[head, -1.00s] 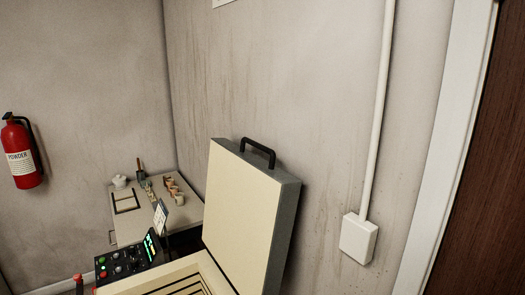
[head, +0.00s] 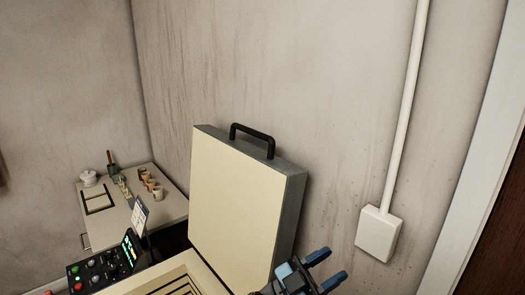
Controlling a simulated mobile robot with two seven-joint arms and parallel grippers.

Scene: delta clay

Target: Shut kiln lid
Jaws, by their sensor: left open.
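The kiln lid (head: 235,200) stands raised, a thick cream panel with grey sides, leaning back toward the wall. A black handle (head: 252,137) is on its top edge. Below it, the kiln body (head: 190,265) is open, and grooved lines show inside its cream rim. My left gripper (head: 331,266) is at the bottom, just right of the lid's lower right corner. It is open, with dark blue fingers pointing up and right, and nothing shows between them. It is below the handle and apart from it. My right gripper is out of view.
A control panel (head: 100,267) with buttons and a green screen sits left of the kiln. Behind it, a small cabinet (head: 152,220) bears pots and cups. A white wall box (head: 378,234) with a pipe (head: 409,100) is at the right. The wall above the lid is bare.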

